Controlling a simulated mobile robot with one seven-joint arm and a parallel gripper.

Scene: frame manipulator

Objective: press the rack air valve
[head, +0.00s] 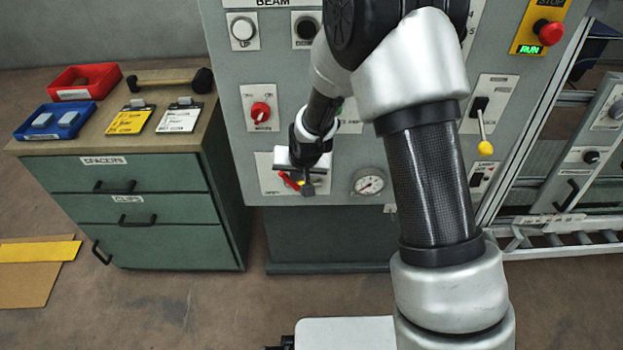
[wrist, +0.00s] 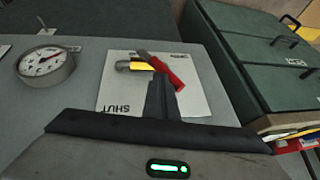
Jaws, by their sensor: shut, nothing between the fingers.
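The air valve (head: 288,181) has a red handle and a yellow part, on a pale plate low on the grey panel. In the wrist view the red handle (wrist: 168,72) lies slantwise across the plate, and the word SHUT is readable there. My gripper (head: 307,190) is at the valve, in front of its plate, with its fingers shut and empty.
A round pressure gauge (head: 368,183) sits beside the valve. A red knob (head: 260,112) is above it, and a lever with a yellow ball (head: 485,148) is to the right. A green drawer cabinet (head: 130,200) stands left of the panel. My arm hides the panel's middle.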

